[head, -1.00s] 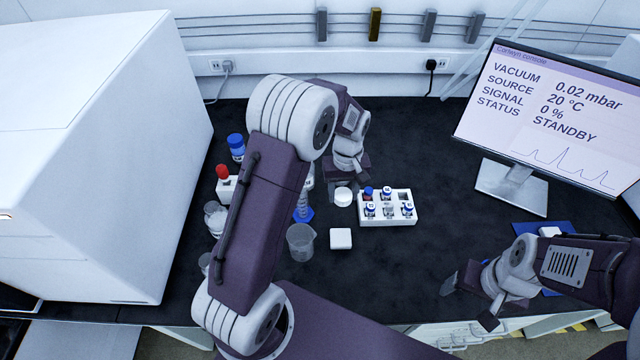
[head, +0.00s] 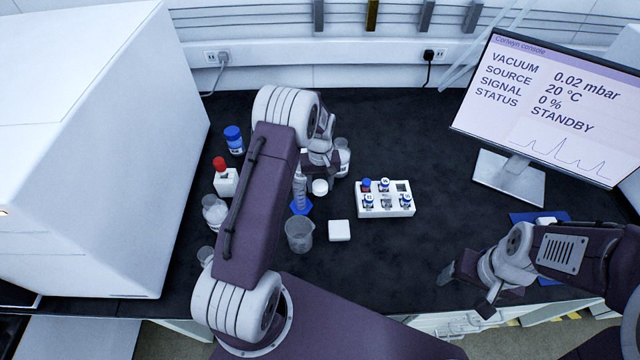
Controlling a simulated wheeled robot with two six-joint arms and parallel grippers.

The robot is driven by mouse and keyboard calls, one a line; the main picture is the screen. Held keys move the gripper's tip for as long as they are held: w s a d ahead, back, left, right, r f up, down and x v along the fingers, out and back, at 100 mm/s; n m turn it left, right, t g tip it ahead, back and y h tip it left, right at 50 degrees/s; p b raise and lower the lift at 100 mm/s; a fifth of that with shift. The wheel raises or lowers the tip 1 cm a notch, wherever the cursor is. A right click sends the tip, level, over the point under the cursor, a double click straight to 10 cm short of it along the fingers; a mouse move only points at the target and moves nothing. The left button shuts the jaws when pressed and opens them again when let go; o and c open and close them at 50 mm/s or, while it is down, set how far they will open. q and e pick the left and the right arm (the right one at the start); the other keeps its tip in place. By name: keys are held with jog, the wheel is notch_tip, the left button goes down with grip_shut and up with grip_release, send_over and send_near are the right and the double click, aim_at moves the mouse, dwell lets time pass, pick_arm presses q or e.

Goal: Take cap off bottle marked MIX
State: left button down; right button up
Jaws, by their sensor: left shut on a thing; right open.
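My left gripper (head: 319,176) is shut on a small round white cap (head: 320,187), mostly seen from above at the fingertips. A clear bottle (head: 344,160) stands just right of the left gripper and is partly hidden by my wrist. I cannot read a MIX mark on it or on any other bottle. My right gripper (head: 466,290) is open at the front right, far from the bottles.
A white rack (head: 386,212) with several blue-capped vials stands right of the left gripper. A beaker (head: 299,235) and a white square block (head: 340,231) are in front. A blue-capped bottle (head: 234,140), red-topped item (head: 225,180) and flask (head: 214,212) stand left.

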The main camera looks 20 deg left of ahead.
aim_at(320, 186)
pick_arm(q)
jog(key=shift+f, duration=0.15)
jog(key=c, duration=0.7)
grip_release()
jog(key=shift+r, duration=0.45)
notch_tip(320, 186, up, 12)
jog(key=shift+f+p, duration=0.2)
jog(key=shift+p, duration=0.1)
jog(key=shift+d, duration=0.1)
